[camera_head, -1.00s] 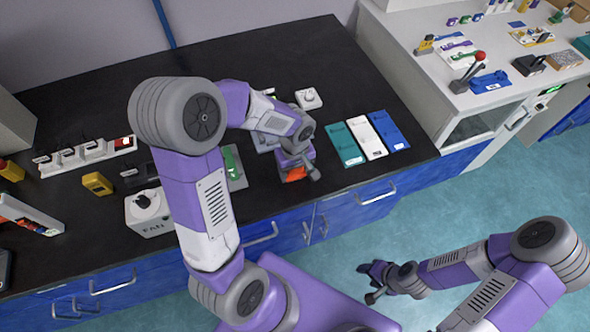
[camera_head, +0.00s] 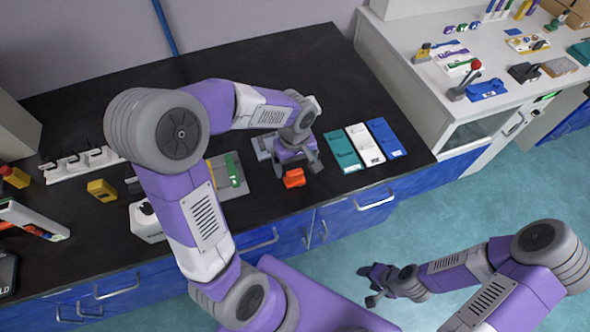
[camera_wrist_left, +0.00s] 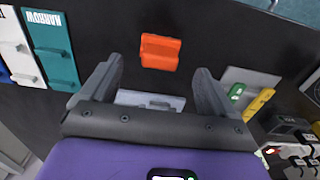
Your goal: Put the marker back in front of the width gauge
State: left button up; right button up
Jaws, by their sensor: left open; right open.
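An orange block (camera_head: 294,178), which I take to be the marker, lies on the black bench near its front edge. It also shows in the left wrist view (camera_wrist_left: 160,52), lined up with the gap between my fingers, just beyond the tips. A grey device (camera_head: 264,147), probably the width gauge, sits behind it, partly hidden by my gripper; its pale plate shows between the fingers in the left wrist view (camera_wrist_left: 150,101). My left gripper (camera_head: 298,166) is open and empty above the bench, by the block. My right gripper (camera_head: 371,286) is open, low over the floor side, away from the bench.
Teal (camera_head: 342,151), white (camera_head: 365,144) and blue (camera_head: 385,137) trays lie right of my left gripper. A grey plate with green and yellow pieces (camera_head: 228,174) lies to its left. A white bench (camera_head: 430,75) with tools stands at right. The bench behind is mostly clear.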

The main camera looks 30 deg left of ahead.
aim_at(295, 173)
pick_arm(q)
notch_tip(295, 173, up, 5)
jog(key=shift+f+p, duration=0.15)
jog(key=shift+p, duration=0.35)
jog(key=shift+f, duration=0.1)
